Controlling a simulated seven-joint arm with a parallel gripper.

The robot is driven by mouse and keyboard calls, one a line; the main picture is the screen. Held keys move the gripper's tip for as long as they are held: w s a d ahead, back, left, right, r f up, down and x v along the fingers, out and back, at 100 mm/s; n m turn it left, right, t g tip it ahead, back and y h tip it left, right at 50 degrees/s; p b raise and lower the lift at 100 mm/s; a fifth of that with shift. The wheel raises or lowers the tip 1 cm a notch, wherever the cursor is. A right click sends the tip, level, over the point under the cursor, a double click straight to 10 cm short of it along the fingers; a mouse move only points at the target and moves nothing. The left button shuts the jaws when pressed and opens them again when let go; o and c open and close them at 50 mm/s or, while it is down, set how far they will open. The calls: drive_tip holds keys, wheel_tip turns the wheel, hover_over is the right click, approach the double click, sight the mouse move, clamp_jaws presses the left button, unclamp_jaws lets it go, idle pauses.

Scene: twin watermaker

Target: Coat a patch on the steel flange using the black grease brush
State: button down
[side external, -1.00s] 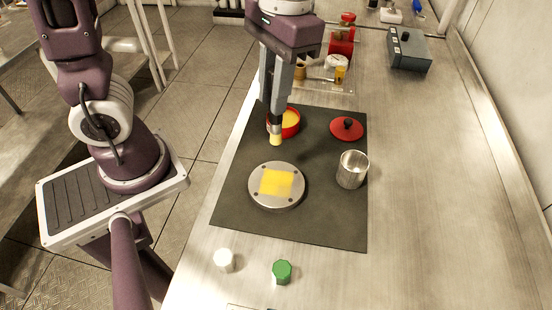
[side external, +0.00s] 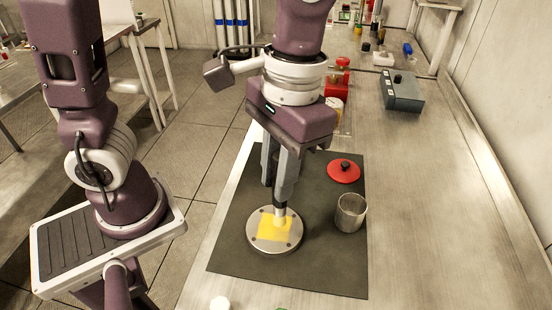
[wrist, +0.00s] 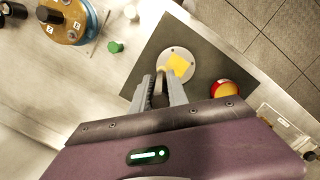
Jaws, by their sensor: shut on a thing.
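The steel flange (side external: 253,239) is a round disc with bolt holes lying on the dark mat. A yellow patch (side external: 273,232) covers its middle; it also shows in the wrist view (wrist: 181,66). My gripper (side external: 278,197) is shut on the grease brush (side external: 280,213), above the flange. The brush points down with its lower end at the yellow patch; whether it touches cannot be told exactly. Its black handle is mostly hidden between the fingers. The red pot with yellow inside (wrist: 223,91) shows right of my gripper in the wrist view and is hidden in the side view.
A steel cup (side external: 350,213) and a red lid with black knob (side external: 343,172) stand on the mat (side external: 315,270), right of the flange. A green cap (wrist: 114,47) lies off the mat. A grey box (side external: 402,93) is further back.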

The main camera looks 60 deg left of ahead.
sight(278, 208)
drive_tip(key=shift+f, duration=2.9)
wheel_tip(278, 208, down, 2)
drive_tip(key=shift+w+a+f, duration=0.1)
drive_tip(key=shift+w, duration=0.05)
drive_tip(key=shift+r, duration=4.25)
drive_tip(key=shift+f, duration=0.2)
